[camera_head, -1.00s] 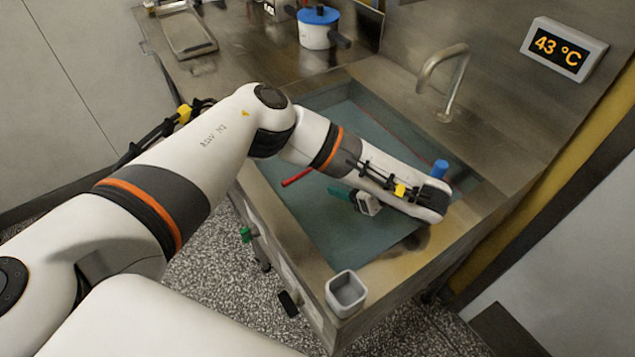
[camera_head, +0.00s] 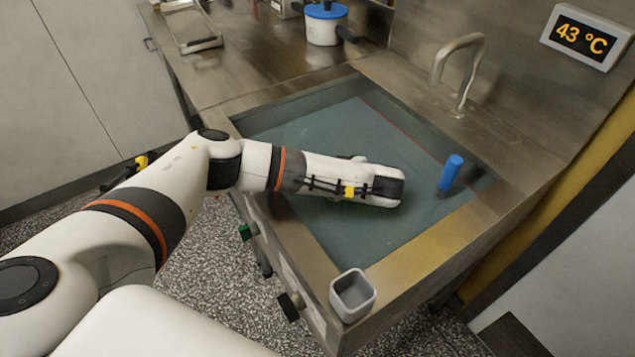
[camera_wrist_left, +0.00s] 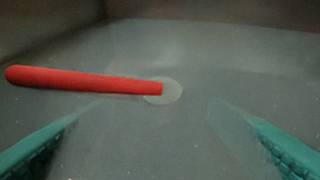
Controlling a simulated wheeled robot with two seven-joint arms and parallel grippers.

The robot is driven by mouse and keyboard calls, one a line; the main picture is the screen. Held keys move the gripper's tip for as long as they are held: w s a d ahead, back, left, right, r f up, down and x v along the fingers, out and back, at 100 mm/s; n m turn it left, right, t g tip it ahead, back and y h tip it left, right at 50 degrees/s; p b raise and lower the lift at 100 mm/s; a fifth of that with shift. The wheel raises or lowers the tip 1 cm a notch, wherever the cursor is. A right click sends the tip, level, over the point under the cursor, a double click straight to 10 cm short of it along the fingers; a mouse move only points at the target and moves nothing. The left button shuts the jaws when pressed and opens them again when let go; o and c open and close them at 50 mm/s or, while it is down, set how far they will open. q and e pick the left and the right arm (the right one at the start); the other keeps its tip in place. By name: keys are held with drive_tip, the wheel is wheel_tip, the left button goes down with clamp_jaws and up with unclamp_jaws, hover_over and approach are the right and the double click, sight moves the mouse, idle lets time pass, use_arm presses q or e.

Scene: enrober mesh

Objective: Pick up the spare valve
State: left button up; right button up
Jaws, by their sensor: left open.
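In the left wrist view a red rod-like handle (camera_wrist_left: 85,80) lies level, its right end at a pale round disc (camera_wrist_left: 165,92) on the grey basin floor. I cannot tell for sure whether this is the spare valve. My left gripper (camera_wrist_left: 160,125) is open and empty, its teal fingers either side of the lower picture. The handle and disc are ahead of the fingers, untouched. In the head view my left arm reaches over the sink (camera_head: 325,228) and hides its gripper and the red handle. My right gripper is not in view.
A blue cylinder (camera_head: 450,172) stands at the sink's right side. A grey square cup (camera_head: 352,296) sits on the near corner. A green-handled fitting (camera_head: 244,232) is on the sink front. The faucet (camera_head: 463,70) rises behind; a blue-lidded pot (camera_head: 325,24) stands farther back.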

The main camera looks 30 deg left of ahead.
use_arm(q)
drive_tip(key=shift+w, duration=0.1)
drive_tip(key=shift+a, duration=0.1)
drive_tip(key=c, duration=1.4)
drive_tip(key=shift+c, duration=0.4)
drive_tip(key=shift+r, duration=0.1)
